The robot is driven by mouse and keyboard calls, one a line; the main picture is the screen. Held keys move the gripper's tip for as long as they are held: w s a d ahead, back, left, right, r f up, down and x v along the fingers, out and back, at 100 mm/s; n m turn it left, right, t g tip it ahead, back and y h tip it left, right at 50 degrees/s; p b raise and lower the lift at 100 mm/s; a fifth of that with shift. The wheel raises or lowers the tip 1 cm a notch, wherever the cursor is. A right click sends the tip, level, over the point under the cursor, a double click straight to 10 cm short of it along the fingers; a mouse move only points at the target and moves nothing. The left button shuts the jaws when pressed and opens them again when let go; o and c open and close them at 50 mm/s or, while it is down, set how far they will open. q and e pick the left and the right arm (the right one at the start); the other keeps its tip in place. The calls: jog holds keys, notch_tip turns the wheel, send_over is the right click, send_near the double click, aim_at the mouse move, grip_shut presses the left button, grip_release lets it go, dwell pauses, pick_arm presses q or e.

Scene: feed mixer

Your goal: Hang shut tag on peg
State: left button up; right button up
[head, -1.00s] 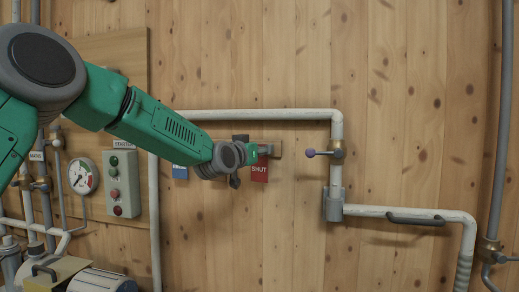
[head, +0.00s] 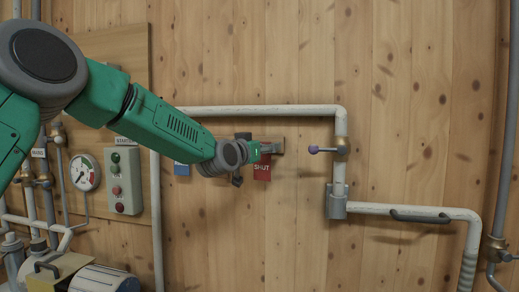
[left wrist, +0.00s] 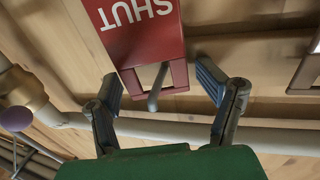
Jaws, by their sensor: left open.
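The red SHUT tag (head: 262,172) hangs against the wood wall below a short wooden peg board (head: 278,145) in the head view. In the left wrist view the tag (left wrist: 145,35) appears upside down, and a grey peg (left wrist: 157,87) passes through the opening at its frame end. My left gripper (left wrist: 155,78) is open, with one finger on each side of the tag's frame end and visible gaps beside it. In the head view my left gripper (head: 253,152) partly covers the peg board. My right gripper is not in view.
A blue tag (head: 181,169) hangs to the left, partly behind my arm. A button box (head: 122,181) and gauge (head: 84,173) are on the left.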

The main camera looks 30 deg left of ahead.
pick_arm(q)
jog(key=s, duration=1.1)
jog(key=shift+s+f, duration=0.3)
jog(key=shift+s, duration=0.1)
